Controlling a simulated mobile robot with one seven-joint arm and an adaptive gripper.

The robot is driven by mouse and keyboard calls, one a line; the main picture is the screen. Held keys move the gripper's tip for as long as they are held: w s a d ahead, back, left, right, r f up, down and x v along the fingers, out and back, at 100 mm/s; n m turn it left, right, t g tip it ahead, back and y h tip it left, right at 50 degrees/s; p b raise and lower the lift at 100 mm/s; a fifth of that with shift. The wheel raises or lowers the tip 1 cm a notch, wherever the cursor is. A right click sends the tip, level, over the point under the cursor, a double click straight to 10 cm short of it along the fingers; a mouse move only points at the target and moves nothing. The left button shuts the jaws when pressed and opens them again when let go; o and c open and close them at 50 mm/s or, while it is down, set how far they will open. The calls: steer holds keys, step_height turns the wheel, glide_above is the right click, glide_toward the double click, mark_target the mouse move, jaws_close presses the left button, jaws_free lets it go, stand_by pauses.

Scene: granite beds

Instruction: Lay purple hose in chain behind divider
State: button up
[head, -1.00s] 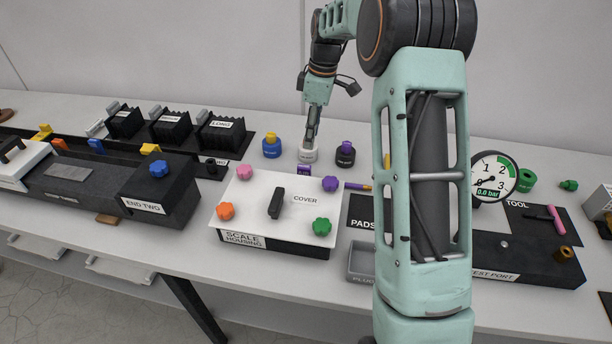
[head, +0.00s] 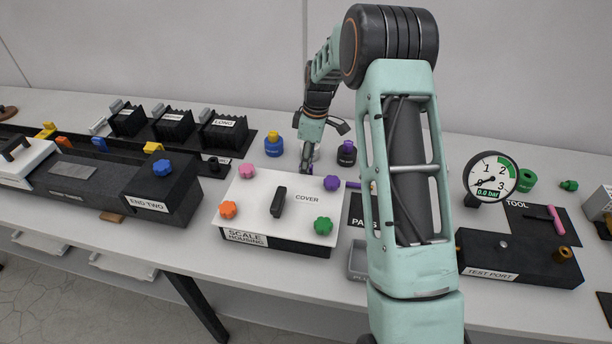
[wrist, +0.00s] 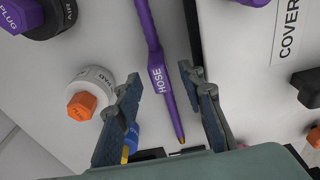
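The purple hose (wrist: 160,77), with a HOSE label on its collar, runs down the wrist view and tapers to a gold tip. My gripper (head: 306,163) is open, low behind the white cover, with its fingers on either side of the hose in the wrist view. In the head view the hose is mostly hidden behind the cover and my arm. A long black channel (head: 70,146) with a thin wall lies at the left. I cannot tell which part is the chain or the divider.
The white cover (head: 258,205) with coloured knobs stands just in front of my gripper. A blue plug with a yellow top (head: 273,145) and a purple-topped plug (head: 346,153) stand near it. Black ribbed blocks (head: 222,132) stand at the back left. A gauge (head: 490,179) is at the right.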

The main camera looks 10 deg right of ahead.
steer(key=shift+c, duration=0.6)
jaws_close()
steer(key=shift+r, duration=0.1)
